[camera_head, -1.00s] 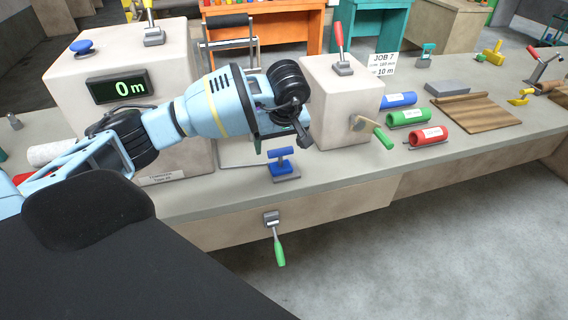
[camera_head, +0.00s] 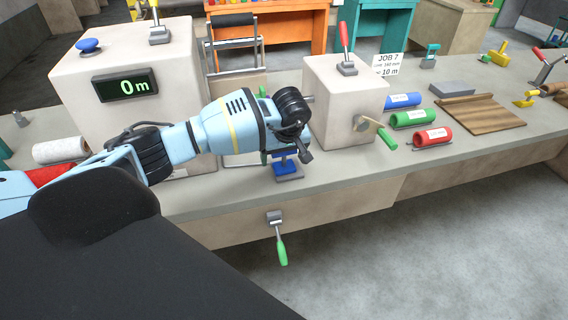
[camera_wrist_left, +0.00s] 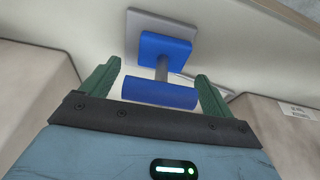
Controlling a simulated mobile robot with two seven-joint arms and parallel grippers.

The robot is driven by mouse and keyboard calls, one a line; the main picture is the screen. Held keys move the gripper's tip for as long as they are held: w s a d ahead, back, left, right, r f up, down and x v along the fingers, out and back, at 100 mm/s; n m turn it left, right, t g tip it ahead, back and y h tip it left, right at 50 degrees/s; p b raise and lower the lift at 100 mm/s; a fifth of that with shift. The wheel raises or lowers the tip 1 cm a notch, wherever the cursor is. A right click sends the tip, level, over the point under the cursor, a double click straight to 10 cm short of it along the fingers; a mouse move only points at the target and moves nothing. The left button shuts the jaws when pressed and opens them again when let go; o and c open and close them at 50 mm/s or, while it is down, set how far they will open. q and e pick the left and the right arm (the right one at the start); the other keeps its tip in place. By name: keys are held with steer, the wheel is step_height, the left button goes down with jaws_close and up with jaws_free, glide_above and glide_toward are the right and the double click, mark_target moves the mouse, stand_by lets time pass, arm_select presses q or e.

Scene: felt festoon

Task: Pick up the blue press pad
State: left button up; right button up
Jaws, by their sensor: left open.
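The blue press pad (camera_head: 287,164) stands on a small grey plate (camera_head: 290,178) near the front edge of the bench, partly hidden by my left gripper (camera_head: 283,150) in the head view. In the left wrist view its round handle bar (camera_wrist_left: 160,92) lies crosswise between the two green fingers, with a short stem and a square blue block (camera_wrist_left: 164,48) beyond it. My left gripper (camera_wrist_left: 158,74) is open, with a gap showing beside each end of the bar. My right gripper is not in view.
A beige block with a "0 m" display (camera_head: 125,85) stands to the left, and a beige block with a red lever and a green-handled crank (camera_head: 345,105) to the right. Blue, green and red rolls (camera_head: 432,135) lie further right. A green-handled lever (camera_head: 281,250) hangs at the bench front.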

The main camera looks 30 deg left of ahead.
arm_select(q)
steer(key=c, duration=1.1)
steer(key=shift+r, duration=0.1)
steer(key=shift+r, duration=0.4)
steer(key=v, duration=0.2)
steer(key=shift+s+r, duration=0.3)
steer(key=shift+r, duration=0.1)
steer(key=s+d, duration=0.1)
steer(key=s, duration=0.3)
steer(key=s+d+r, duration=0.1)
steer(key=s, duration=0.4)
steer(key=s+d, duration=0.2)
steer(key=s, duration=0.3)
steer(key=shift+s+r, duration=0.15)
steer(key=shift+s, duration=0.05)
